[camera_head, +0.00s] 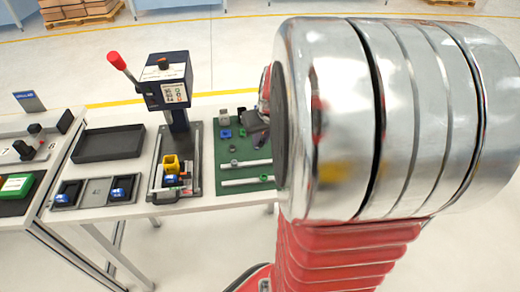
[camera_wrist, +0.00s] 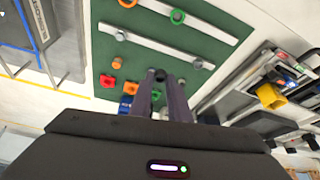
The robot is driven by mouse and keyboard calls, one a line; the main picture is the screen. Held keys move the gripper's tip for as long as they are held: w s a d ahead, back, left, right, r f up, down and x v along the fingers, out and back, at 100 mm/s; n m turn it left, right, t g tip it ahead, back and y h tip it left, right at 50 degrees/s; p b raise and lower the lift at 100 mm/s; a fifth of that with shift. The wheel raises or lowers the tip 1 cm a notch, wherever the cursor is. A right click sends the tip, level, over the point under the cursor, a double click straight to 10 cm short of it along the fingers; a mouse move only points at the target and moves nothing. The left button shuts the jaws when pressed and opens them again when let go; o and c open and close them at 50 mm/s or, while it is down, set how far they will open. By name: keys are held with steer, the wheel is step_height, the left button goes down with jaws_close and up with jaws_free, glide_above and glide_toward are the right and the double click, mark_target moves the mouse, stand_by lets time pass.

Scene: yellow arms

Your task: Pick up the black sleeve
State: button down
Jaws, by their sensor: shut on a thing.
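The black sleeve (camera_wrist: 160,75) shows as a small dark round piece between my fingertips in the wrist view. My gripper (camera_wrist: 161,84) is shut on it, its two dark fingers close on either side. It is over the green mat (camera_wrist: 215,51), and I cannot tell how far the sleeve is above it. In the head view my gripper (camera_head: 260,140) is at the right part of the green mat (camera_head: 245,170), partly behind my arm. The sleeve cannot be made out there.
Two pale bars (camera_head: 246,163) and several small coloured rings and blocks lie on the mat. To its left stands a press (camera_head: 166,82) with a red-knobbed lever and a yellow block (camera_head: 171,163) at its base. Further left are a black tray (camera_head: 108,144) and a two-pocket tray (camera_head: 97,192).

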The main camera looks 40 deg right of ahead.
steer(key=shift+r, duration=1.2)
steer(key=shift+a, duration=0.1)
